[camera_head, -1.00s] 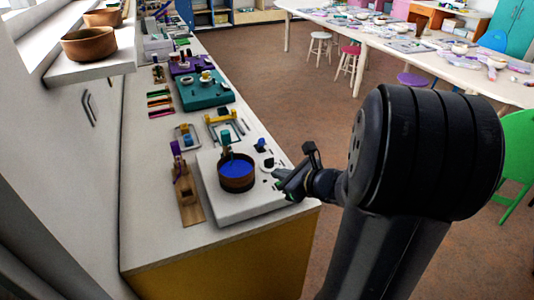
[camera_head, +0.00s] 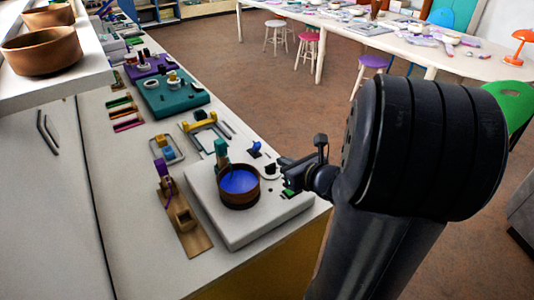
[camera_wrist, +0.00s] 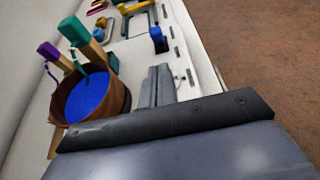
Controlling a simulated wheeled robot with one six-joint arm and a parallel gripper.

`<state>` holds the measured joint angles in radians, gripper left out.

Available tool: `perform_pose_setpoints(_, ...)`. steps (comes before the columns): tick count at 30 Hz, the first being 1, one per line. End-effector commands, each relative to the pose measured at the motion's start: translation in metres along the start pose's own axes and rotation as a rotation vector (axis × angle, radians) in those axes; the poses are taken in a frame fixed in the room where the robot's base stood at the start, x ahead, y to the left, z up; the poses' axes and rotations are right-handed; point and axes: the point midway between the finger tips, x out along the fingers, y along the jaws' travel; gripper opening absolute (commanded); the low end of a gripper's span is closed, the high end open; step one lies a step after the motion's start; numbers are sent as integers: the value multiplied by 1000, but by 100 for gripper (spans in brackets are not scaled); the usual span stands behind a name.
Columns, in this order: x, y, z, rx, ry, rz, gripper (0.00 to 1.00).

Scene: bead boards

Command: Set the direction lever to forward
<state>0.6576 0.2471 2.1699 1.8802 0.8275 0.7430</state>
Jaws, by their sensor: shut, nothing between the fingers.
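A white board (camera_head: 238,228) on the counter carries a round brown bowl (camera_head: 240,190) with a blue inside. It also carries a teal-topped post (camera_head: 221,150) and a small blue lever-like piece (camera_head: 255,149) near its far right corner. In the wrist view this blue piece (camera_wrist: 158,40) stands beyond my fingers, apart from them. I cannot tell for sure whether it is the direction lever, and no label is readable. My gripper (camera_head: 287,186) is at the board's right side, right of the bowl. In the wrist view its fingers (camera_wrist: 157,84) are together and empty.
A wooden piece with a purple part (camera_head: 183,217) lies left of the board. Farther along the counter are a yellow-handled frame (camera_head: 203,126) and a teal board (camera_head: 176,96). Clay bowls (camera_head: 42,52) stand on a sill at the left.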

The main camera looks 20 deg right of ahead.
Motion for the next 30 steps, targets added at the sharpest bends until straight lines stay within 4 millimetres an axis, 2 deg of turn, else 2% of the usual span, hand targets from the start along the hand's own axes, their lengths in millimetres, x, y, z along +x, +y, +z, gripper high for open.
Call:
perform_pose_setpoints(5,14,0,-1,0,1,3,0)
perform_pose_setpoints(12,58,1,-1,-1,1,5,0)
perform_pose_setpoints(18,86,0,0,0,1,2,0)
perform_pose_setpoints(24,99,0,0,-1,0,0,0)
perform_pose_setpoints(30,100,0,0,-1,0,0,0)
